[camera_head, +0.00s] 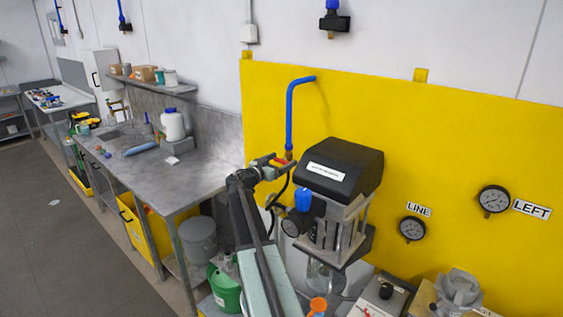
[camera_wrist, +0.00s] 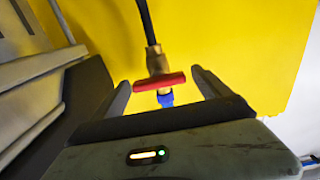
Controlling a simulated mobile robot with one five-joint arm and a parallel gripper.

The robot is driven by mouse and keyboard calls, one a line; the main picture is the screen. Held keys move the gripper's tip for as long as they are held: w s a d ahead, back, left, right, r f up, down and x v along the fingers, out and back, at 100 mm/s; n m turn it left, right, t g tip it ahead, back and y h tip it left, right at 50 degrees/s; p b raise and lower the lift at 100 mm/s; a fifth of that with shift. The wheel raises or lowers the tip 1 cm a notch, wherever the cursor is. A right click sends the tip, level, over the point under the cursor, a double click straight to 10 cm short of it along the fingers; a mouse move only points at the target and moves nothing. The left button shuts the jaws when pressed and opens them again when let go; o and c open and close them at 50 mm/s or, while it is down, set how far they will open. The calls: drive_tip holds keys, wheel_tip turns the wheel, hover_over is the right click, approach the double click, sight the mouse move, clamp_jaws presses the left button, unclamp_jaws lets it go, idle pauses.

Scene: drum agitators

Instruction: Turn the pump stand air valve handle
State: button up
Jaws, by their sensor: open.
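The pump stand air valve handle (camera_wrist: 160,81) is a red bar that lies crosswise in the wrist view, below a brass fitting (camera_wrist: 156,59). A blue piece shows just under the bar. In the head view the red handle (camera_head: 278,163) shows small under the bent blue pipe (camera_head: 290,115). My gripper (camera_wrist: 163,84) is open, with one finger on each side of the handle and a gap visible at both ends. In the head view my gripper (camera_head: 262,169) is at the valve and partly covers it. I cannot tell whether it touches the handle.
The pump stand (camera_head: 340,170) with its black top stands close to the right of my gripper. A yellow panel (camera_head: 430,130) with gauges is behind. A steel sink bench (camera_head: 185,175) stands to the left. Open floor (camera_head: 70,230) lies at the far left.

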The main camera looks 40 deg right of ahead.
drive_tip(key=shift+d, duration=0.15)
drive_tip(key=c, duration=1.4)
drive_tip(key=shift+o, duration=0.2)
drive_tip(key=shift+n, duration=0.4)
drive_tip(key=n, duration=0.4)
drive_tip(key=shift+w+n, duration=0.15)
drive_tip(key=shift+n, duration=0.15)
drive_tip(key=n, duration=0.4)
drive_tip(key=shift+f+n, duration=0.1)
drive_tip(key=shift+n, duration=0.3)
drive_tip(key=o, duration=1.4)
drive_tip(key=shift+c, duration=0.2)
